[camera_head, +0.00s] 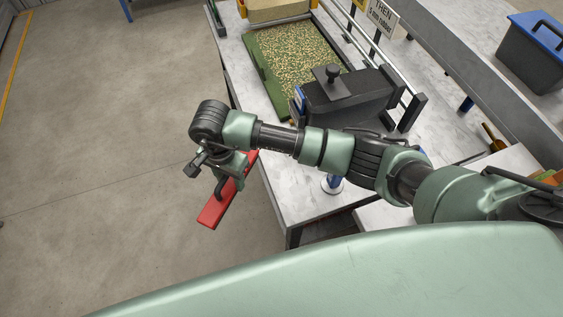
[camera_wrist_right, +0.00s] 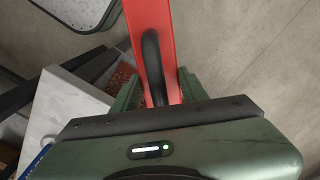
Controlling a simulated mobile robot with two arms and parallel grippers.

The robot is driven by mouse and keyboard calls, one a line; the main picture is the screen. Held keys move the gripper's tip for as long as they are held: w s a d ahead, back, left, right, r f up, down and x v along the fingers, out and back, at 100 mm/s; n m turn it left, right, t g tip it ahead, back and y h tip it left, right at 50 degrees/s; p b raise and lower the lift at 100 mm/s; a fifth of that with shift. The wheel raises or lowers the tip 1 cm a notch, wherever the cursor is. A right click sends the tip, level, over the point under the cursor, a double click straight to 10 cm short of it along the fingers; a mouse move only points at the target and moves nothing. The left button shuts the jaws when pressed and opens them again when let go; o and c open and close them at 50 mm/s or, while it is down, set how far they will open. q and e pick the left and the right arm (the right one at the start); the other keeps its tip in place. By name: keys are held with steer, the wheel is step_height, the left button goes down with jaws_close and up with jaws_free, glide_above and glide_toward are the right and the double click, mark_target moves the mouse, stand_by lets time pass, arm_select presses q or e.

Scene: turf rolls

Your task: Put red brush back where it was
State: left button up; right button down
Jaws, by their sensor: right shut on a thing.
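The red brush (camera_head: 216,208) is a long flat red bar with a dark curved handle. My right gripper (camera_head: 225,180) is shut on it and holds it off the left edge of the workbench, over the floor. In the right wrist view the red brush (camera_wrist_right: 152,35) runs up from between the green fingers of my right gripper (camera_wrist_right: 155,95), with the black handle along it. The fingertips are partly hidden by the gripper body there. My left gripper is not in view.
A blue-lidded dark bin (camera_head: 530,60) stands at the upper right, near a sign (camera_head: 378,15). The concrete floor (camera_head: 100,130) at left is clear.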

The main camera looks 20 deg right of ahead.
steer(key=d+p, duration=0.1)
steer(key=d, duration=0.3)
steer(key=d+p, duration=0.2)
steer(key=d, duration=0.3)
steer(key=d+p, duration=0.1)
steer(key=d, duration=0.3)
steer(key=shift+w+d+r+p, duration=0.2)
steer(key=shift+d+r+p, duration=0.1)
steer(key=shift+d, duration=0.1)
steer(key=shift+d+p, duration=0.25)
steer(key=shift+p, duration=0.1)
steer(key=shift+f, duration=0.3)
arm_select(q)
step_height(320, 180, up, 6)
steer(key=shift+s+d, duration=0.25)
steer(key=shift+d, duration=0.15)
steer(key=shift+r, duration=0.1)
arm_select(e)
steer(key=shift+a, duration=0.1)
